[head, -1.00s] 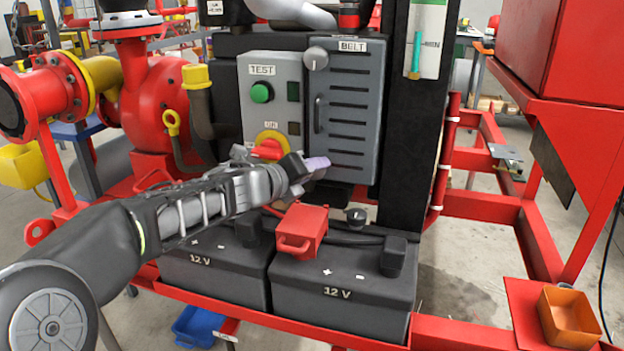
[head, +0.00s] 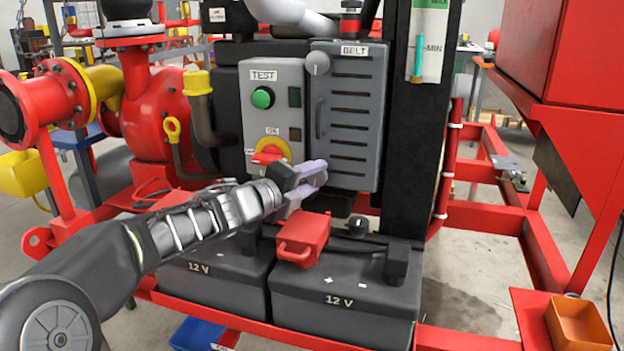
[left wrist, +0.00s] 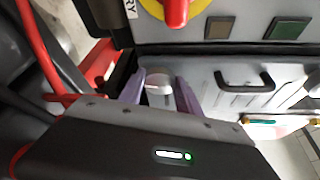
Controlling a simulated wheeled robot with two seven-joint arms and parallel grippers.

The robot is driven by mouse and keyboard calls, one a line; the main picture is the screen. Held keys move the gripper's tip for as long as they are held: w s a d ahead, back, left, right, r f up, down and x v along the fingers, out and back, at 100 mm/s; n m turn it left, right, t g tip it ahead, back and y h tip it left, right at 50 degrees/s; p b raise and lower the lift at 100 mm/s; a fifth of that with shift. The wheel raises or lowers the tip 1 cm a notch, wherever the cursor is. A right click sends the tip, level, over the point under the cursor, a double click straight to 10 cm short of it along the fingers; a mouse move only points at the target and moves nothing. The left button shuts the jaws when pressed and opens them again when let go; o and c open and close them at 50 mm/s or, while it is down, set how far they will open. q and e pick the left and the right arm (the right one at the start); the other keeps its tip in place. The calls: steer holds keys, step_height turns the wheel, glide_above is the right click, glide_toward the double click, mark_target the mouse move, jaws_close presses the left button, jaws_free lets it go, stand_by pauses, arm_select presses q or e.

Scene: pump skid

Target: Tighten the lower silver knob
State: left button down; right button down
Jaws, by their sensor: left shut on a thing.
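The lower silver knob (left wrist: 158,80) shows in the left wrist view as a pale round knob between the lilac fingers of my left gripper (left wrist: 158,97). The left gripper is shut on it. In the head view my left gripper (head: 308,182) is at the lower left corner of the grey BELT cover (head: 347,120) and hides the lower knob. The upper silver knob (head: 317,63) is in plain view at the cover's top left corner.
Left of the cover is a grey panel with a green TEST button (head: 263,97) and a red-and-yellow switch (head: 271,152). Below are black 12 V batteries (head: 345,298) and a red terminal cover (head: 303,238), close under the gripper. An orange bin (head: 577,322) sits at right.

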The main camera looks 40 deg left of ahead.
arm_select(q)
steer(key=c, duration=0.8)
jaws_free()
steer(key=shift+c, duration=0.2)
steer(key=s, duration=0.2)
steer(key=s+p, duration=0.1)
steer(key=s, duration=0.1)
steer(key=s+r+p, duration=0.1)
steer(key=s, duration=0.2)
steer(key=shift+a, duration=0.15)
steer(key=shift+s+f, duration=0.1)
steer(key=shift+s, duration=0.3)
